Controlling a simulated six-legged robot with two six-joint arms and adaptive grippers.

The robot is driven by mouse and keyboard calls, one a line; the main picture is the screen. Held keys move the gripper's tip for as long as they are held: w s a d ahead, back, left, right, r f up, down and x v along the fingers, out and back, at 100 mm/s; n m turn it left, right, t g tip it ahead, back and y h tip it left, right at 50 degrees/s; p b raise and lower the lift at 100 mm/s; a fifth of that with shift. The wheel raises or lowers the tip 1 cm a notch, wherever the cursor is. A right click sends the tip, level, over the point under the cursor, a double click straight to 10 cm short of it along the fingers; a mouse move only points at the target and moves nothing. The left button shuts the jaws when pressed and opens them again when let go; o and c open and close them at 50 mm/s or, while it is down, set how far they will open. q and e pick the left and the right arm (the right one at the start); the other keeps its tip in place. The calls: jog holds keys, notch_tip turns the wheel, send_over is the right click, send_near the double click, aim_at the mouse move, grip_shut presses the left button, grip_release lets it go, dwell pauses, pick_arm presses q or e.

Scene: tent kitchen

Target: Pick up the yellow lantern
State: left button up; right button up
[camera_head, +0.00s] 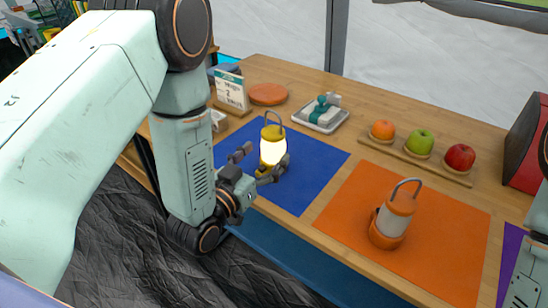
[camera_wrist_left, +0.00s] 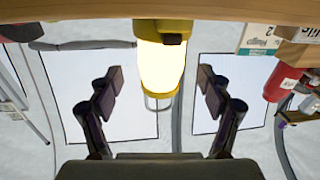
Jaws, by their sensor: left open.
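The yellow lantern (camera_head: 272,148) stands upright and lit on the blue mat (camera_head: 315,158), its handle up. My left gripper (camera_head: 263,160) is open at the lantern's lower body, one finger on each side. In the left wrist view the picture is upside down, and the lantern (camera_wrist_left: 163,62) shows centred between the spread fingers of the left gripper (camera_wrist_left: 160,88). A gap shows on both sides there; in the head view the near finger overlaps the lantern's base, and I cannot tell whether it touches. My right gripper is out of view.
An unlit orange lantern (camera_head: 394,215) stands on an orange mat (camera_head: 445,240). Behind are a board with an orange (camera_head: 382,130), a green apple (camera_head: 419,142) and a red apple (camera_head: 460,156), a small tray (camera_head: 321,117), and a calendar card (camera_head: 231,90). The table's front edge is close.

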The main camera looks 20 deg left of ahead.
aim_at(269, 134)
pick_arm(q)
jog(key=shift+w+d, duration=0.2)
jog(key=shift+w, duration=1.15)
jog(key=shift+s+d, duration=0.1)
jog(key=shift+c, duration=1.1)
jog(key=c, duration=0.4)
grip_shut()
notch_tip(269, 134, up, 10)
jog(key=p, duration=0.3)
